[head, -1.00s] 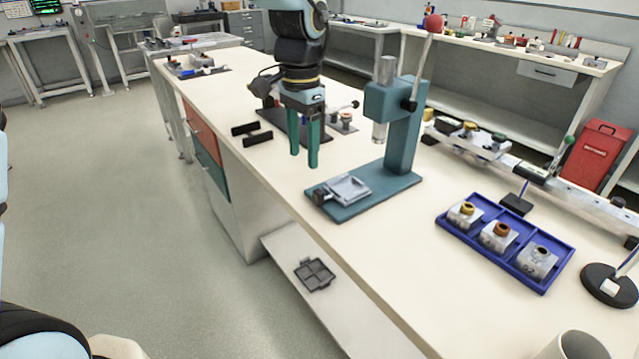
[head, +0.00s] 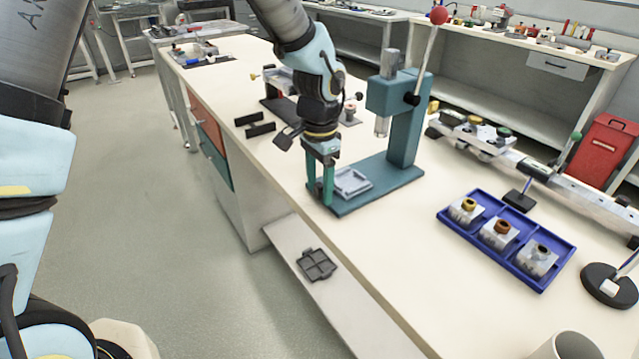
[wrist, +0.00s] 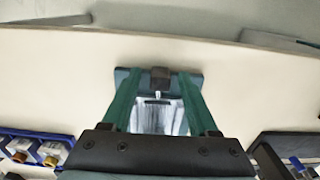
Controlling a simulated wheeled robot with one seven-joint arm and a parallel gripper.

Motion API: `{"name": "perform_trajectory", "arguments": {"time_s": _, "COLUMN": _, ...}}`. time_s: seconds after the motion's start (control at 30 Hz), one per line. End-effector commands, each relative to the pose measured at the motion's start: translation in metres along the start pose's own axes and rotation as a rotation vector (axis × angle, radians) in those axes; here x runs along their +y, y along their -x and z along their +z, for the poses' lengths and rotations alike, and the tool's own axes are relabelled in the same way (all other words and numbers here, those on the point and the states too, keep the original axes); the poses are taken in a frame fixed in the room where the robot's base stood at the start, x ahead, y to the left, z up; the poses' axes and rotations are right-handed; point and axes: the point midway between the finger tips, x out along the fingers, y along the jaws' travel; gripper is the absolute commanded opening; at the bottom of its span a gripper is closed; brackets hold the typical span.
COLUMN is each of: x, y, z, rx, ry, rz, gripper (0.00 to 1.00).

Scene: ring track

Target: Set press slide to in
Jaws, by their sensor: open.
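The teal press (head: 402,130) stands on the bench with its ram (head: 382,126) raised above its base (head: 385,188). The press slide (head: 352,182) is a light grey plate at the front end of the base, out in front of the ram. My gripper (head: 320,195) is open and points down at the front end of the base. In the wrist view the slide (wrist: 158,118) shows between the two green fingers of my gripper (wrist: 158,75). A dark knob (wrist: 160,77) at the slide's front lies between the fingertips. I cannot tell whether they touch it.
A blue tray (head: 445,217) with several small parts lies right of the press. Two black bars (head: 255,125) lie left of my gripper. The press's lever with a red ball (head: 439,15) rises above its column. A cup (head: 575,347) stands near the bottom edge.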

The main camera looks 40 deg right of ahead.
Motion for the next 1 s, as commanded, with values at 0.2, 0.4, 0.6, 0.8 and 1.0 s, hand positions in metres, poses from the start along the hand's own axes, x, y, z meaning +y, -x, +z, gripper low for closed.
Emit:
{"name": "perform_trajectory", "arguments": {"time_s": 0.2, "x": 0.0000, "y": -0.0007, "z": 0.0000, "rx": 0.000, "ry": 0.000, "rz": 0.000, "gripper": 0.60}}
{"name": "perform_trajectory", "arguments": {"time_s": 0.4, "x": 0.0000, "y": -0.0006, "z": 0.0000, "rx": 0.000, "ry": 0.000, "rz": 0.000, "gripper": 0.41}}
{"name": "perform_trajectory", "arguments": {"time_s": 0.6, "x": -0.0001, "y": -0.0005, "z": 0.0000, "rx": 0.000, "ry": 0.000, "rz": 0.000, "gripper": 0.18}}
{"name": "perform_trajectory", "arguments": {"time_s": 0.8, "x": 0.0001, "y": -0.0005, "z": 0.0000, "rx": 0.000, "ry": 0.000, "rz": 0.000, "gripper": 0.00}}
{"name": "perform_trajectory", "arguments": {"time_s": 1.0, "x": 0.0002, "y": -0.0004, "z": 0.0000, "rx": 0.000, "ry": -0.001, "rz": 0.000, "gripper": 0.00}}
